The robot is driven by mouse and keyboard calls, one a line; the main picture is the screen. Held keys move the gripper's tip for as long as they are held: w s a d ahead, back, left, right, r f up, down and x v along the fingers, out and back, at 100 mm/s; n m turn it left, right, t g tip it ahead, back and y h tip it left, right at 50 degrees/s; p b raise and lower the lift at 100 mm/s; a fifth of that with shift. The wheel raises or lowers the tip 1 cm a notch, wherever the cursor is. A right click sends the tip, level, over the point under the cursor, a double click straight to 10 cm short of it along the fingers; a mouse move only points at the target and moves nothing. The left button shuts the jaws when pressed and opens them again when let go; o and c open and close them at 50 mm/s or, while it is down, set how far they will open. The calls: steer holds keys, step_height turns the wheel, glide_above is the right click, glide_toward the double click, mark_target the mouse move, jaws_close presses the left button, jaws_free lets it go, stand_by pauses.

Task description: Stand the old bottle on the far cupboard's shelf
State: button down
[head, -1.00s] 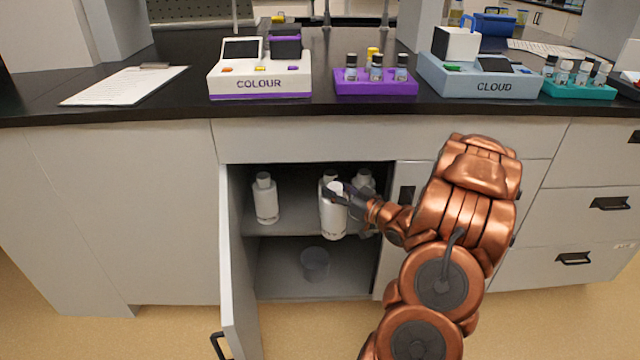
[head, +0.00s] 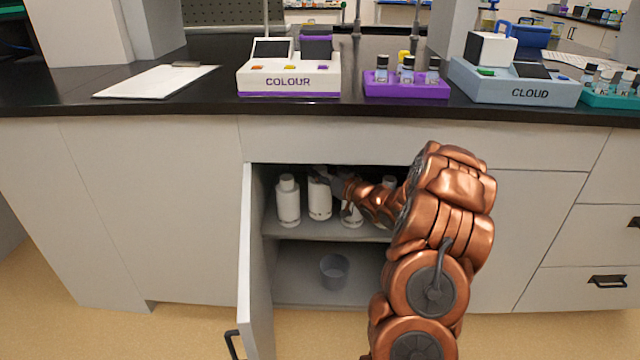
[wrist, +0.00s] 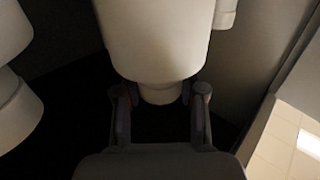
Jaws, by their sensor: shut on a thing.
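My gripper (head: 327,174) is inside the open cupboard, shut on the neck of a white bottle (head: 319,201). The held bottle looks about upright; its top is partly hidden by my gripper. Its base is over the upper shelf (head: 323,231), but I cannot tell whether it touches. In the wrist view, the held bottle (wrist: 155,38) fills the upper middle, its neck between the fingers (wrist: 162,104). Another white bottle (head: 288,203) stands close to its left. A third bottle (head: 351,215) stands to its right, partly hidden by my arm.
The cupboard door (head: 257,270) stands open at the left. A grey beaker (head: 334,270) sits on the lower level. My arm covers the cupboard's right side. The counter (head: 215,105) above holds the COLOUR device (head: 289,80), a purple vial rack (head: 405,88) and the CLOUD device (head: 515,85).

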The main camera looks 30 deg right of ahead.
steer(key=shift+w, duration=0.25)
steer(key=shift+f, duration=0.15)
steer(key=shift+f+b, duration=0.75)
steer(key=shift+f, duration=0.95)
steer(key=c, duration=0.7)
jaws_free()
steer(key=shift+s, duration=0.15)
steer(key=shift+s+d+r, duration=0.1)
steer(key=shift+s+r, duration=0.1)
steer(key=shift+s, duration=0.15)
steer(key=s, duration=0.3)
steer(key=s+d+p, duration=0.1)
steer(key=s, duration=0.3)
steer(key=s+p, duration=0.1)
steer(key=s, duration=0.3)
steer(key=shift+d+f, duration=0.1)
steer(key=shift+d, duration=0.15)
